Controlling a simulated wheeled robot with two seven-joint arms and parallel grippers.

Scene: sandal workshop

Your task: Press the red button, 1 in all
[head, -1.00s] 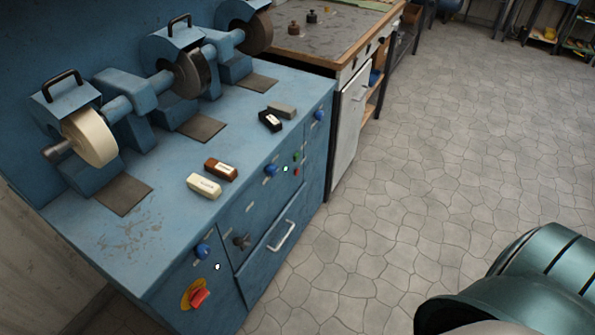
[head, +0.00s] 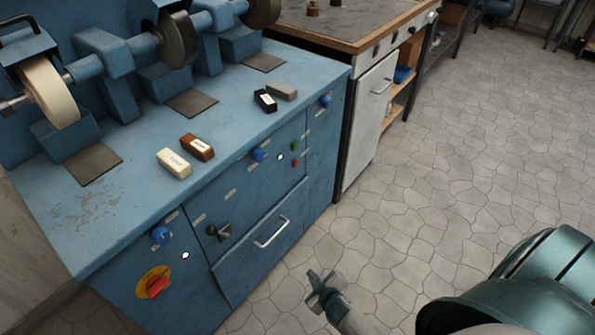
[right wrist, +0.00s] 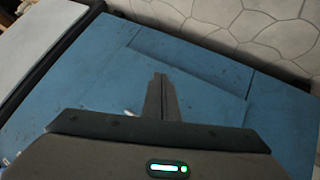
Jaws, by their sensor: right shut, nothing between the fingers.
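A small red button (head: 295,163) sits on the front of the blue cabinet, just below a small green button (head: 294,146). A larger red knob (head: 155,285) on a yellow disc is on the same front, lower left. My right gripper (head: 321,285) is low in front of the cabinet, over the floor in the picture, below and apart from the red button. Its fingers (right wrist: 159,97) are shut and empty, pointing toward blue panels in the right wrist view. I cannot make out the red button there. My left gripper is not in view.
The cabinet (head: 110,222) carries grinding wheels and several small blocks on top. Blue knobs, a dark handle (head: 218,232) and a drawer handle (head: 271,232) stick out of its front. A wooden-topped bench (head: 352,45) stands beyond. The floor at right is clear.

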